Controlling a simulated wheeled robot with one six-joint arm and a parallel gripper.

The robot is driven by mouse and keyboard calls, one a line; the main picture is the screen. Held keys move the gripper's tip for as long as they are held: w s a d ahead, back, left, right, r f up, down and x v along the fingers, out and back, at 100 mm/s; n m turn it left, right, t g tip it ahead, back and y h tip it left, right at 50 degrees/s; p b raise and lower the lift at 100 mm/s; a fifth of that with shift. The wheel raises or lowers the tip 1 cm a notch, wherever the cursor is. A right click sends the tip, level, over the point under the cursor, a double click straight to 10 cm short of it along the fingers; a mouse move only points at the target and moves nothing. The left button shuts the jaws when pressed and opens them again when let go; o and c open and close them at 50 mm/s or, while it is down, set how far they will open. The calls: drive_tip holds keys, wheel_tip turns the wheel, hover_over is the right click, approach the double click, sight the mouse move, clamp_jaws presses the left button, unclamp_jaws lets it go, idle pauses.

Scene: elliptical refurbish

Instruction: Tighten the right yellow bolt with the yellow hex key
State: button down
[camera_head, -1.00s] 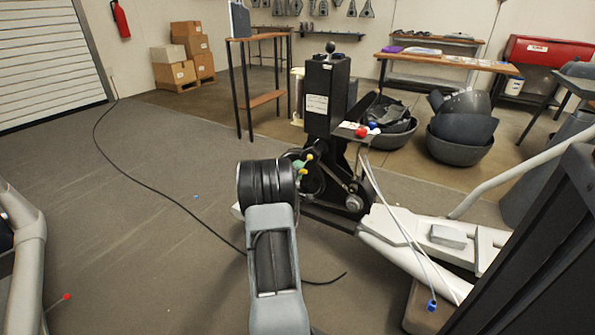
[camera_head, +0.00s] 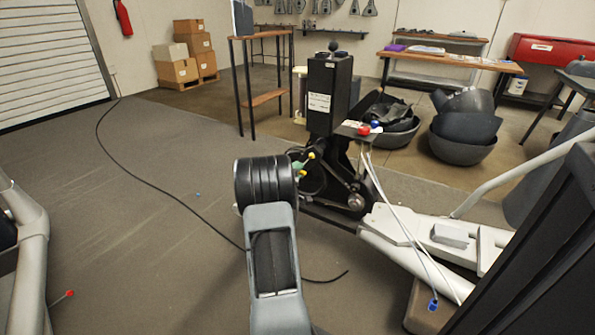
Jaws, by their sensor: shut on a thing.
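My arm reaches forward in the middle of the head view, and its black wrist covers most of my gripper (camera_head: 295,164). Only a small part of the gripper shows at the wrist's right side, close to the black drive unit of the elliptical machine (camera_head: 345,190). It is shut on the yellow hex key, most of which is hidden. Small yellow ends (camera_head: 311,156) and a green piece (camera_head: 298,166) show beside the wrist. I cannot tell which yellow part is key and which is bolt, or whether they touch.
White cables hang from the machine to a blue plug (camera_head: 433,305). A black cable (camera_head: 150,178) lies on the floor. The machine's pale frame (camera_head: 395,235) and a dark panel (camera_head: 540,250) fill the right. Open floor lies at left, before stacked boxes (camera_head: 180,70).

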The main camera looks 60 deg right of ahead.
drive_tip(key=shift+a, duration=0.35)
drive_tip(key=shift+a, duration=0.1)
drive_tip(key=shift+a, duration=2.95)
drive_tip(key=shift+w, duration=0.1)
